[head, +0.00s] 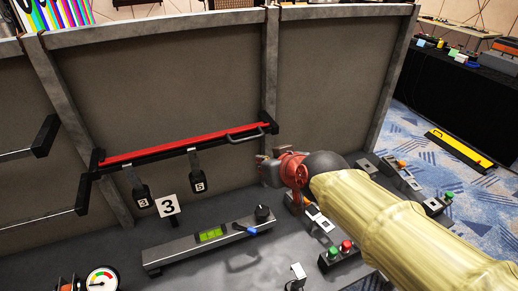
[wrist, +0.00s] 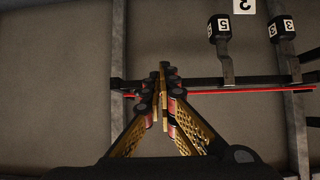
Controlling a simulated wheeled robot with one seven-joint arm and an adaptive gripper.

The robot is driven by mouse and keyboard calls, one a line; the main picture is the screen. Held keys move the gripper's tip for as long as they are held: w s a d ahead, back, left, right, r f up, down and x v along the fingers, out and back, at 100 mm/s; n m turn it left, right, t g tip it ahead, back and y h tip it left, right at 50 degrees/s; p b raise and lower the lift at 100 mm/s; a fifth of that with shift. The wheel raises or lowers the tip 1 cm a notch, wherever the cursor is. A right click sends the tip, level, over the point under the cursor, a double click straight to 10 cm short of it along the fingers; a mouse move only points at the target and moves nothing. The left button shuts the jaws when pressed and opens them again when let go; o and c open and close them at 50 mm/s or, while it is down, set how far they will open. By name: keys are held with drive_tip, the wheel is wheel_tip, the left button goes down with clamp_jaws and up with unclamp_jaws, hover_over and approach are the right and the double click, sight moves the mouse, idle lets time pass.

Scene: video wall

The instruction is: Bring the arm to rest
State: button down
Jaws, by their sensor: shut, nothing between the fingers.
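My arm reaches in from the lower right in the head view, in a pale yellow sleeve. My gripper (head: 268,168) is at its end, in front of the grey wall panel (head: 335,80), just right of and below the red bar's right end. In the wrist view my gripper (wrist: 163,70) is shut and empty, its fingertips together. It looks toward the panel (wrist: 60,45) and a dark rail with a thin red line. I cannot tell how far the fingertips are from the panel.
A red bar (head: 190,143) on black brackets crosses the panel, with dark numbered straps below it. A level-like device (head: 208,240) with a green display lies on the grey surface beneath. A box with red and green buttons (head: 340,251) stands under my arm.

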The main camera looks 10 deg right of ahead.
drive_tip(key=shift+s+f, duration=0.2)
drive_tip(key=shift+s, duration=0.1)
idle(0.4)
drive_tip(key=s+d+f+m+g+h, duration=0.1)
drive_tip(key=s+d+f+g, duration=0.1)
drive_tip(key=s, duration=0.8)
drive_tip(key=s+d+f+m+g+h, duration=0.1)
drive_tip(key=s+d+f+g, duration=0.2)
drive_tip(key=s, duration=0.7)
drive_tip(key=shift+s+d+f, duration=0.2)
drive_tip(key=shift+d+f, duration=0.45)
drive_tip(key=shift+d, duration=0.15)
